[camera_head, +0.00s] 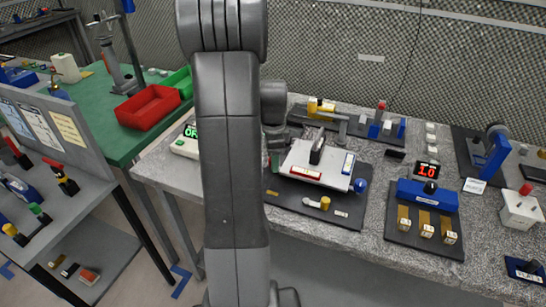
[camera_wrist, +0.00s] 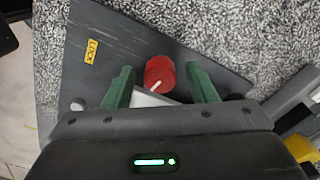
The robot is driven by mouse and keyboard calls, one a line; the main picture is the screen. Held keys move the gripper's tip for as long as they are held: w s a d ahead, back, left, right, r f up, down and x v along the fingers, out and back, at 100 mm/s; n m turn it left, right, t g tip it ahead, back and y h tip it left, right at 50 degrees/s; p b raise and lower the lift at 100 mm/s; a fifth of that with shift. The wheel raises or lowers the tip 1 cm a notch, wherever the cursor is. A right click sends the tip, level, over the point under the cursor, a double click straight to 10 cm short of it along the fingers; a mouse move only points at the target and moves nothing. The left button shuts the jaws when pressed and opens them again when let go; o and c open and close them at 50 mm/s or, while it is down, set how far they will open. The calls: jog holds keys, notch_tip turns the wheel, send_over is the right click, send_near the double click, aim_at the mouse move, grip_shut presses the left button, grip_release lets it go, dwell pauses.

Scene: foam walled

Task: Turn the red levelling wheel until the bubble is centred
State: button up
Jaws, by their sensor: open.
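The red levelling wheel (camera_wrist: 159,75), with a white mark on its face, shows in the wrist view at the edge of a dark base plate (camera_wrist: 110,42). My gripper (camera_wrist: 160,80) is open, with one green finger on each side of the wheel. I cannot tell whether either finger touches it. In the head view, my gripper (camera_head: 274,160) is at the left side of a white levelling platform (camera_head: 328,178), and the red wheel is hidden there. A blue knob (camera_head: 361,186) and a yellow knob (camera_head: 325,203) stand by the platform. The bubble cannot be made out.
A dark plate with a blue block (camera_head: 428,194) and yellow strips lies to the right of the platform. A red display (camera_head: 428,170) stands behind that block. A green-lit box (camera_head: 186,143) is left of my arm. Bare grey bench shows between the plates.

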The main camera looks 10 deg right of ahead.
jog(key=c, duration=1)
jog(key=shift+n, duration=2.3)
jog(key=o, duration=1)
notch_tip(320, 180, up, 7)
jog(key=p, duration=0.5)
jog(key=shift+w+r+p, duration=0.1)
jog(key=shift+r+p, duration=0.3)
jog(key=shift+r, duration=0.15)
